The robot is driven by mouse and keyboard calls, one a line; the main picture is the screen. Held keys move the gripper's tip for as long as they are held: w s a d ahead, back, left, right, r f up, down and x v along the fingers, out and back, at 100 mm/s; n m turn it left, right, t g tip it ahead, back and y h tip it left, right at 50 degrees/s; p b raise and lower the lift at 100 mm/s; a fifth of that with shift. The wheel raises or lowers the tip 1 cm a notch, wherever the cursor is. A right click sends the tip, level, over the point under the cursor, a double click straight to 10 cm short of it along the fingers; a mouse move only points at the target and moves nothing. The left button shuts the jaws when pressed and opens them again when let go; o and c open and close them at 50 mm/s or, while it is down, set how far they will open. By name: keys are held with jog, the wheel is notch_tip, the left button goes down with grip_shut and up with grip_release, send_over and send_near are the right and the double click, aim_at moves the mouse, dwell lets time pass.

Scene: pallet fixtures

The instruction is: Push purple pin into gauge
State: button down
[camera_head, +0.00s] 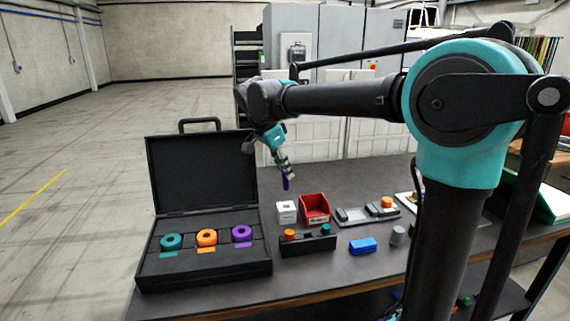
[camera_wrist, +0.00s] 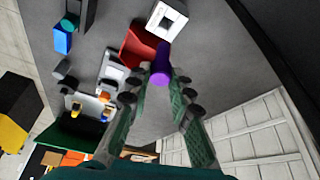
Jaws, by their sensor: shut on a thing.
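My gripper (camera_head: 286,176) is shut on the purple pin (camera_head: 286,184) and holds it in the air above the table, behind the white block and the red bin. The pin (camera_wrist: 160,66) also shows between the fingertips in the wrist view. The open black case (camera_head: 205,281) stands at the table's left with three ring-shaped gauges in it: teal (camera_head: 171,242), orange (camera_head: 206,237) and purple (camera_head: 241,233). The purple gauge is the rightmost, with a purple label in front of it. The pin is apart from the gauge, up and to the right of it.
A white block (camera_head: 286,212) and a red bin (camera_head: 314,208) stand right of the case. A black holder (camera_head: 308,246) has orange and teal pieces. A blue block (camera_head: 362,246), a grey cylinder (camera_head: 398,235) and a grey fixture (camera_head: 352,217) lie further right. The case lid (camera_head: 200,172) stands upright.

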aim_at(285, 189)
jog(key=shift+f, duration=2.5)
jog(key=shift+f, duration=1.2)
jog(key=c, duration=1.3)
grip_release()
jog(key=shift+o, duration=0.4)
jog(key=o, duration=0.3)
jog(key=shift+o, duration=0.2)
jog(key=shift+r, duration=4.55)
